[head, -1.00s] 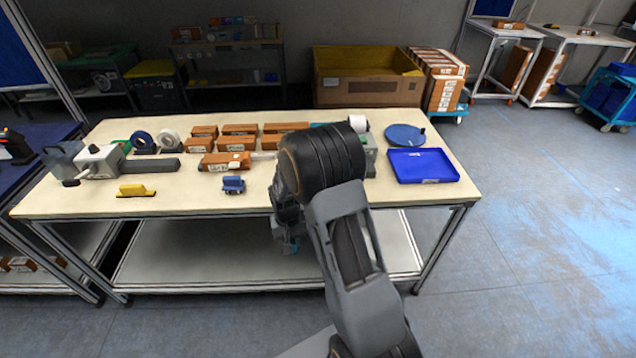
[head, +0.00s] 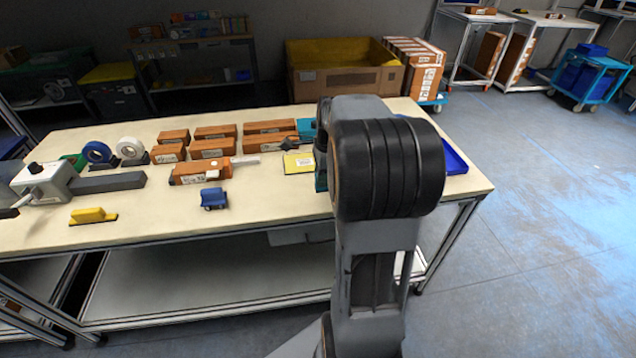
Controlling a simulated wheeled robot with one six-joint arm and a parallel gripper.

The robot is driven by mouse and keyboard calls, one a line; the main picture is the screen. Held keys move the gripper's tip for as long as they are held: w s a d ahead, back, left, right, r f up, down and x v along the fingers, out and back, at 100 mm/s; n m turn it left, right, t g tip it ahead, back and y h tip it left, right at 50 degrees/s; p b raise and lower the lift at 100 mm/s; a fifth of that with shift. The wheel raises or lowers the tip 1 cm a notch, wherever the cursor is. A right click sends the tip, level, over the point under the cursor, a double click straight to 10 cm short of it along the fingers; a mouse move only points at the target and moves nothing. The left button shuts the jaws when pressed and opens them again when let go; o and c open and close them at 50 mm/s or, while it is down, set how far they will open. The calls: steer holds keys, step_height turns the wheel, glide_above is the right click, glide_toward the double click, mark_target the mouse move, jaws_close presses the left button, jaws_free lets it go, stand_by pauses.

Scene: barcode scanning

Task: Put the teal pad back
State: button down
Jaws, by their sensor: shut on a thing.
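My gripper is hidden behind the thick dark wrist of my own arm, so its fingers and what is between them do not show. A narrow teal patch (head: 321,176) shows at the left edge of my wrist, over the right part of the table. I cannot tell whether it is the teal pad, or whether it is held or resting. Another teal thing (head: 306,127) shows partly behind the arm, at the right end of the brown boxes. A yellow-topped flat pad (head: 298,162) lies on the table just left of my wrist.
The cream table (head: 262,200) holds several brown boxes (head: 207,148), a blue block (head: 213,198), a yellow-handled tool (head: 92,216), tape rolls (head: 97,152) and a grey device (head: 45,180). A blue tray (head: 453,158) is partly hidden right of my arm. The front middle is clear.

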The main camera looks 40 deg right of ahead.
steer(key=w+d+f, duration=0.1)
steer(key=w+f, duration=0.1)
steer(key=w+d+f, duration=0.1)
steer(key=w+f, duration=0.1)
steer(key=w+d+f+p, duration=0.1)
steer(key=w+f, duration=0.1)
steer(key=shift+d, duration=0.25)
steer(key=shift+w+d+f, duration=0.25)
steer(key=shift+w+f, duration=0.3)
steer(key=shift+f, duration=1.7)
steer(key=shift+f, duration=0.2)
steer(key=c, duration=0.9)
jaws_free()
steer(key=shift+c, duration=0.2)
